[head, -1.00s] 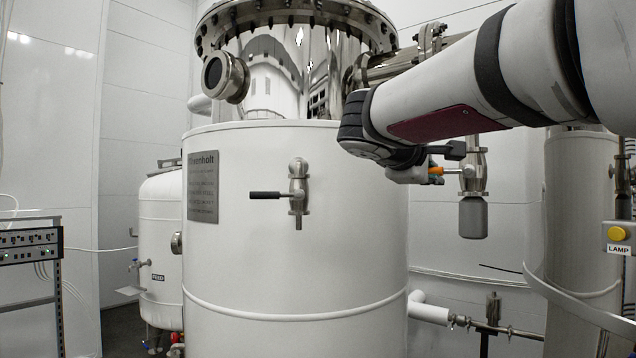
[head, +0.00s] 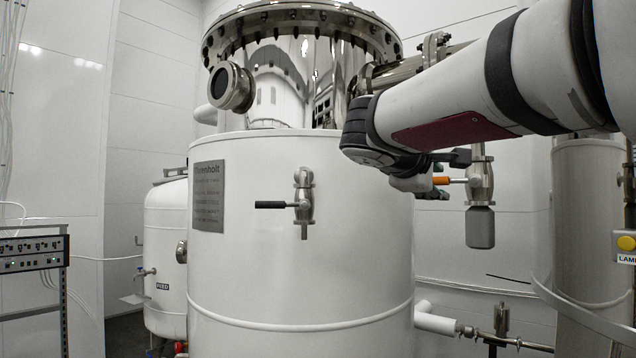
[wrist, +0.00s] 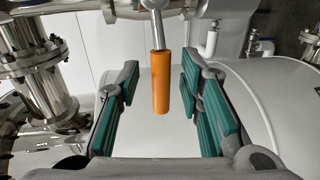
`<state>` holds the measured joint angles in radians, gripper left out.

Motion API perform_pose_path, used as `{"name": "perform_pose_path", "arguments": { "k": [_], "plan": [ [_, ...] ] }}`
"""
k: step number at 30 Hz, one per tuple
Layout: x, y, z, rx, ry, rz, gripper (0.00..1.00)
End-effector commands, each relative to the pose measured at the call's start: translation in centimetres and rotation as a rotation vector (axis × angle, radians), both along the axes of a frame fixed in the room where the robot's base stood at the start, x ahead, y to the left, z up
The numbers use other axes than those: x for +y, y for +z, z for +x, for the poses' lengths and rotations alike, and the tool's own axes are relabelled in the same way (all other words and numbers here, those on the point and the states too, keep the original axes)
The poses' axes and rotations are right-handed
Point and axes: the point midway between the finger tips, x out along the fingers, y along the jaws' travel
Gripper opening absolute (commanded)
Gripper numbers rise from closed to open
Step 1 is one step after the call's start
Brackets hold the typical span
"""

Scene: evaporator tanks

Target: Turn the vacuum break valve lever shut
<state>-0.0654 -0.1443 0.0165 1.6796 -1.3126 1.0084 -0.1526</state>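A valve lever with an orange grip (head: 442,181) sticks out to the left, about level, from a steel valve body (head: 479,182) right of the large white tank. No label on it is readable. My gripper (head: 440,171) is at the grip's left end and hides part of it in the head view. In the wrist view the orange grip (wrist: 160,82) lies between the two teal-padded fingers of my gripper (wrist: 159,95), with clear gaps on both sides. The gripper is open and no finger touches the grip there.
A similar valve with a black lever (head: 271,205) sits on the front of the white tank (head: 300,265). A grey cylinder (head: 480,227) hangs below the orange-lever valve. Flanged steel pipework (wrist: 40,65) is at the left in the wrist view. A control rack (head: 35,255) stands far left.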

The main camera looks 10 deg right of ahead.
Motion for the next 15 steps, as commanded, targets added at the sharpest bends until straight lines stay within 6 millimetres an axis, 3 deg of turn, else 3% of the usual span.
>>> {"name": "perform_pose_path", "arguments": {
  "k": [15],
  "plan": [
    [7.3, 1.9, -5.7, -0.002, 0.003, -0.001, 0.34]
  ]
}}
